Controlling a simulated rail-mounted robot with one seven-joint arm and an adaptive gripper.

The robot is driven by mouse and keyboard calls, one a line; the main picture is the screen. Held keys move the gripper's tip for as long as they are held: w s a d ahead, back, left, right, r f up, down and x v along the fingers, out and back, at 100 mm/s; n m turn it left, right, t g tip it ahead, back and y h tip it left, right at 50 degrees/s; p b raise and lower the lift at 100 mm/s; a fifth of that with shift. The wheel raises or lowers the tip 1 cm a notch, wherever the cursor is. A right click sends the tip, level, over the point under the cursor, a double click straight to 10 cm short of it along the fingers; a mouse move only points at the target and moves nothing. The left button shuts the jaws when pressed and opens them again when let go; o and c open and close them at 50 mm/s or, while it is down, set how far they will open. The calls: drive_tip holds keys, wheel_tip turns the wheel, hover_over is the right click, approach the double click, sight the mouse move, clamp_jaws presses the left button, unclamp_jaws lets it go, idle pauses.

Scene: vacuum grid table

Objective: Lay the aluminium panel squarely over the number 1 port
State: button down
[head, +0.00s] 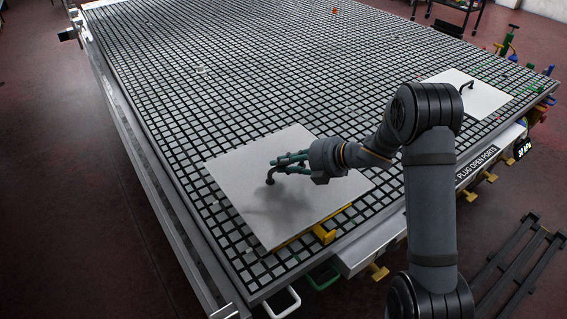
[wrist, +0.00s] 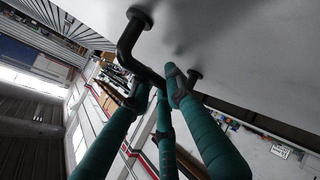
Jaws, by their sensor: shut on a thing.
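A pale grey square panel (head: 250,175) lies level at the near end of the grid table, over its grid; I cannot tell whether its whole underside touches. A bent black handle (head: 270,178) stands on its top. My gripper (head: 285,164), with green fingers, is shut on this handle. In the wrist view the panel (wrist: 245,45) fills the upper right, and the green fingers (wrist: 155,88) close around the black handle (wrist: 128,42). Any number 1 port marking is not visible; the panel may cover it.
A yellow piece (head: 323,234) shows under the panel's near edge. A second pale panel (head: 485,99) with a black handle lies at the table's right side. The black-ribbed grid table (head: 250,75) is mostly clear beyond. Green and yellow handles line its near edge.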

sight(305, 183)
drive_tip(key=shift+f+b, duration=3.1)
drive_tip(key=shift+f, duration=0.3)
drive_tip(key=shift+f+b, duration=0.7)
drive_tip(key=c, duration=1.6)
unclamp_jaws()
drive_tip(key=shift+s, duration=0.1)
drive_tip(key=shift+f, duration=0.1)
drive_tip(key=shift+f, duration=0.1)
drive_tip(key=v, duration=1.2)
drive_tip(key=shift+r, duration=0.2)
